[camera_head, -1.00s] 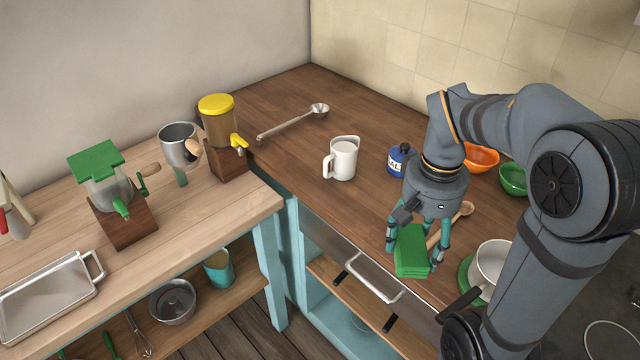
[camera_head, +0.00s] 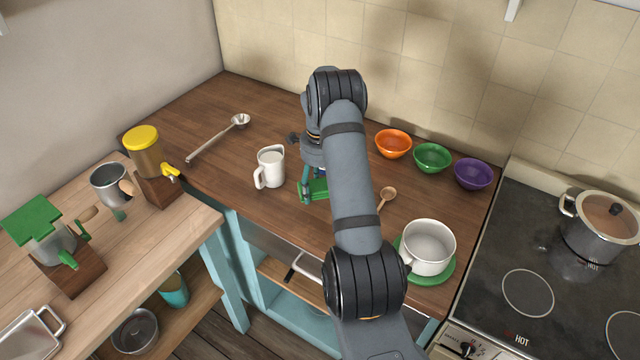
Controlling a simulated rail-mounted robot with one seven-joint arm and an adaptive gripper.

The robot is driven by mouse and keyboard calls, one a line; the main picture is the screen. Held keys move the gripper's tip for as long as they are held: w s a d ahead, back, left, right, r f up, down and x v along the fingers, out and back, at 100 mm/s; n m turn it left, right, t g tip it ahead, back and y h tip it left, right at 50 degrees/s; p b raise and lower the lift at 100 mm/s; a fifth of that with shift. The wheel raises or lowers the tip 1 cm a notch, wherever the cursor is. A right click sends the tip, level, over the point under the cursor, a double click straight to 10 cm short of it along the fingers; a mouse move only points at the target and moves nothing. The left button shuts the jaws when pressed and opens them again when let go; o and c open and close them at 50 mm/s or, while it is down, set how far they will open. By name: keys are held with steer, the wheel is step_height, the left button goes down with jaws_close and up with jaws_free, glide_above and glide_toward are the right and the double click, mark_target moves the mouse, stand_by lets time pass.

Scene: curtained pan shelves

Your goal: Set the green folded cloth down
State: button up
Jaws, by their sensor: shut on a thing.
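The green folded cloth (camera_head: 319,189) shows partly beside my forearm, over the dark wooden counter, just right of the white pitcher. My gripper (camera_head: 307,190) is shut on the cloth; one finger shows at its left side. My arm hides the rest of the gripper and the cloth's right part. I cannot tell whether the cloth touches the counter.
A white pitcher (camera_head: 270,168) stands close left of the cloth. A wooden spoon (camera_head: 386,197) and a white pot (camera_head: 428,247) lie to the right. Orange (camera_head: 393,143), green (camera_head: 432,157) and purple (camera_head: 473,173) bowls line the back.

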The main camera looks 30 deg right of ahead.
steer(key=shift+a+f+b, duration=0.1)
steer(key=shift+f+b, duration=0.1)
steer(key=shift+b, duration=0.4)
steer(key=b, duration=0.5)
glide_above(320, 212)
step_height(320, 212, down, 5)
steer(key=shift+w+r, duration=0.1)
steer(key=shift+r, duration=0.05)
steer(key=shift+f+b, duration=0.65)
steer(key=shift+f, duration=0.1)
steer(key=shift+f+b, duration=0.3)
steer(key=shift+b, duration=0.05)
steer(key=o, duration=1.6)
step_height(320, 212, up, 12)
steer(key=shift+r, duration=0.1)
